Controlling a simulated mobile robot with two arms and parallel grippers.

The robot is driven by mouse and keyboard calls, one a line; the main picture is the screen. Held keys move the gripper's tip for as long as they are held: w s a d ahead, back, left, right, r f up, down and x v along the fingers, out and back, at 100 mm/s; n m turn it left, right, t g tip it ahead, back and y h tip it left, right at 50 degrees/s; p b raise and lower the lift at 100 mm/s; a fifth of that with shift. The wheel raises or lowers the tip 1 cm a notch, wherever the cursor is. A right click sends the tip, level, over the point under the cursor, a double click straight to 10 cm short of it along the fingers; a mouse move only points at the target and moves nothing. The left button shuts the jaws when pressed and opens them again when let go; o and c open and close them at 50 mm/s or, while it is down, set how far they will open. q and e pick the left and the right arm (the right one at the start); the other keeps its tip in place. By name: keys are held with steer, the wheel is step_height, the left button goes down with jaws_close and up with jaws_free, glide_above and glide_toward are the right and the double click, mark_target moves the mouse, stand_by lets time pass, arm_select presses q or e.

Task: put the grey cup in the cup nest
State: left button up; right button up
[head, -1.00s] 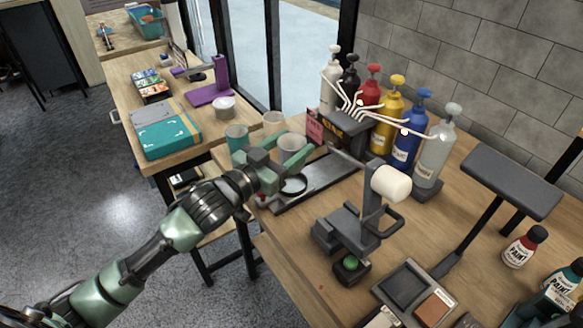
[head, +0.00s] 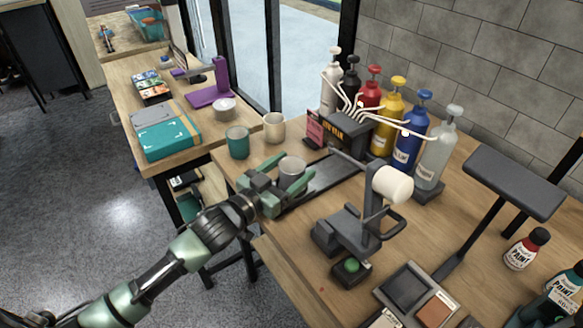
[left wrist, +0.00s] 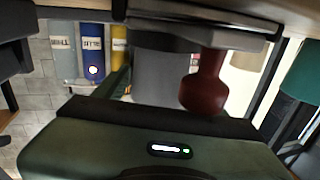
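The grey cup (head: 292,168) stands upright over the near end of the dark grey plate (head: 332,172). The black ring of the cup nest is hidden behind the cup and my fingers, so I cannot tell how deep the cup sits in it. My left gripper (head: 286,178) has its green fingers on both sides of the cup and appears shut on it. In the left wrist view, which is upside down, the cup (left wrist: 160,75) is close to the dark plate, beside a dark red knob (left wrist: 203,82). My right gripper is out of view.
A teal cup (head: 237,143) and a cream cup (head: 273,127) stand behind to the left. A dark box with white tubes (head: 345,130) and several paint bottles (head: 405,140) stand behind the plate. A grey press-like device (head: 350,225) stands close to the right of my gripper.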

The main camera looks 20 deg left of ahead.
arm_select(q)
steer(key=shift+r, duration=0.1)
steer(key=shift+s, duration=0.1)
steer(key=b+v, duration=0.1)
steer(key=v, duration=0.9)
steer(key=shift+s+a, duration=0.2)
steer(key=shift+s, duration=0.1)
steer(key=shift+s+a+r, duration=0.1)
steer(key=shift+s+a, duration=0.1)
steer(key=shift+s, duration=0.35)
stand_by(0.6)
